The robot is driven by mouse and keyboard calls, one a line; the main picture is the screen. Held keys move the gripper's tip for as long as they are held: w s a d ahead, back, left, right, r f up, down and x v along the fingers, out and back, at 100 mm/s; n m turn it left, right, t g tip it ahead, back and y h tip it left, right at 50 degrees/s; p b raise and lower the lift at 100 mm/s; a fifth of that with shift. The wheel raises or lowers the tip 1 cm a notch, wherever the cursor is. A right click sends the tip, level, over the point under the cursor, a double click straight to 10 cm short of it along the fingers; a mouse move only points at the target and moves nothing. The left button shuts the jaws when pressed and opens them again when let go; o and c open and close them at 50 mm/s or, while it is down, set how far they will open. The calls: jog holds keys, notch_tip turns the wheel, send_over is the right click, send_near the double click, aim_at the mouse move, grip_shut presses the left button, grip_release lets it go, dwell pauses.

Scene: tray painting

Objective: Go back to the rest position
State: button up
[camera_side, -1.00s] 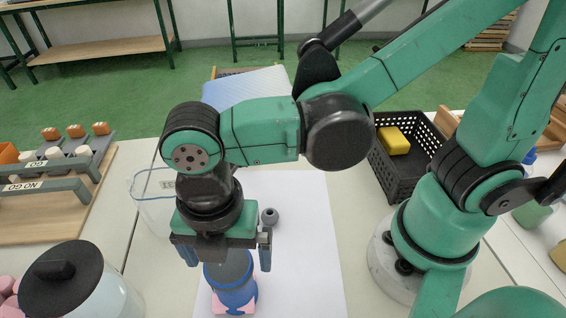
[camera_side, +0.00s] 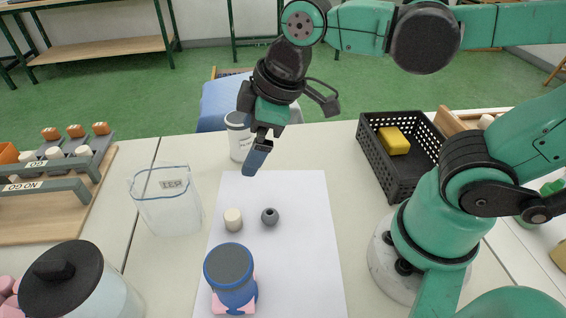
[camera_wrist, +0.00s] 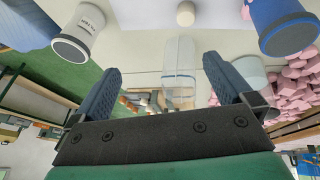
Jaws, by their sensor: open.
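My gripper (camera_side: 256,160) is raised above the back part of the white sheet (camera_side: 280,245), tilted, with blue fingers. In the wrist view my gripper (camera_wrist: 160,85) has its two fingers wide apart with nothing between them. A blue jar with a grey top (camera_side: 230,275) stands upright at the front of the sheet on a pink piece, apart from my gripper. It also shows at the upper right of the wrist view (camera_wrist: 285,27).
A cream cylinder (camera_side: 233,219) and a grey ball-like part (camera_side: 270,216) stand on the sheet. A white labelled cup (camera_side: 239,140) is behind my gripper. A clear jug (camera_side: 168,205), a black-lidded jar (camera_side: 75,285) and a black basket with a yellow block (camera_side: 375,150) stand around.

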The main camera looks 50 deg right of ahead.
jog(key=d+f+m+t+h, duration=0.1)
jog(key=d+m+t, duration=0.1)
jog(key=d+m, duration=0.5)
jog(key=shift+w+m+t, duration=0.3)
jog(key=shift+m, duration=0.4)
jog(key=shift+a+f, duration=0.1)
